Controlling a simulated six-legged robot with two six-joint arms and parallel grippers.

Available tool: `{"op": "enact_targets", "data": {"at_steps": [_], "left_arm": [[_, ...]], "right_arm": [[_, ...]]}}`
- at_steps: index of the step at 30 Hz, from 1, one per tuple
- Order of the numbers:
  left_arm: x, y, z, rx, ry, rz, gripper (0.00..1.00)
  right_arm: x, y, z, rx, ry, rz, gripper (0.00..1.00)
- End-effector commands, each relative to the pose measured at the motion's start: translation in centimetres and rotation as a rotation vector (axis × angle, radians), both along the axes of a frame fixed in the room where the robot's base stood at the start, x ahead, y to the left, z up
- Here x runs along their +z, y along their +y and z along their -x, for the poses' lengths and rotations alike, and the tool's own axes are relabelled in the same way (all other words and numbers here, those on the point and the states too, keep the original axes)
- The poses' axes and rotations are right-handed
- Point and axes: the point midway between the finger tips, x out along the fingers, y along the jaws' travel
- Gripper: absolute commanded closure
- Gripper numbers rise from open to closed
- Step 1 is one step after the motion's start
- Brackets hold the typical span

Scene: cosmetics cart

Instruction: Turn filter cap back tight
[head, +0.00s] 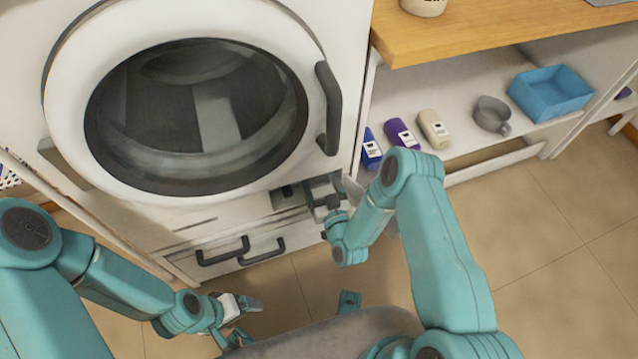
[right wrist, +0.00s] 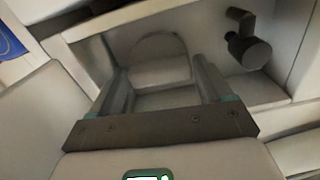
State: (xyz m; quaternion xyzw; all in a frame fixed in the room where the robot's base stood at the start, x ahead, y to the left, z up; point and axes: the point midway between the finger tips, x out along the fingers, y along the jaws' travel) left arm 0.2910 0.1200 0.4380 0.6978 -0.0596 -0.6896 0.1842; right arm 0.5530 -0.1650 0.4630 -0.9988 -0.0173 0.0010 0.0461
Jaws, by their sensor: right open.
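The filter cap (right wrist: 158,48) is a pale round disc with a raised bar, set in the back of a recess low on the washing machine. In the right wrist view, my open right gripper (right wrist: 160,85) has its two fingers on either side of the cap; I cannot tell whether they touch it. In the head view my right gripper (head: 325,192) is at the recess, and the arm and gripper hide the cap. My left gripper (head: 245,318) is low over the floor, its fingers apart and empty, away from the machine.
A dark drain fitting (right wrist: 248,45) sticks out right of the cap in the right wrist view. The washing machine door (head: 195,115) is closed. A shelf with bottles, a grey mug (head: 491,115) and a blue bin (head: 550,92) stands right.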

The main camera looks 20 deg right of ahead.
Motion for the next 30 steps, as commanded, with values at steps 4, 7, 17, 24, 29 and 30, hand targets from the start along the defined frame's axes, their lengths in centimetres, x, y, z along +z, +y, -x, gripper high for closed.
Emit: {"op": "enact_targets", "data": {"at_steps": [4, 7, 17, 24, 29, 30], "left_arm": [[-0.14, 0.00, 0.00, 0.000, 0.000, 0.000, 0.12], [-0.13, -0.01, 0.01, 0.000, 0.000, 0.000, 0.12], [-0.13, 0.00, 0.00, 0.000, 0.000, 0.000, 0.12], [-0.21, 0.00, 0.00, 0.000, 0.000, 0.000, 0.12], [-0.38, 0.00, 0.01, 0.000, 0.000, 0.000, 0.12], [-0.45, 0.00, 0.01, 0.000, 0.000, 0.000, 0.12]], "right_arm": [[0.04, 0.10, -0.73, -0.001, -0.001, -0.001, 0.21], [0.03, 0.18, -0.76, -0.001, 0.000, -0.001, 0.21], [0.01, 0.18, -0.71, -0.001, 0.000, 0.000, 0.58], [-0.02, 0.14, -0.72, -0.001, 0.001, -0.031, 0.58], [-0.03, 0.09, -0.73, -0.002, 0.003, -0.106, 0.58], [-0.05, 0.07, -0.74, -0.002, 0.004, -0.133, 0.58]]}}
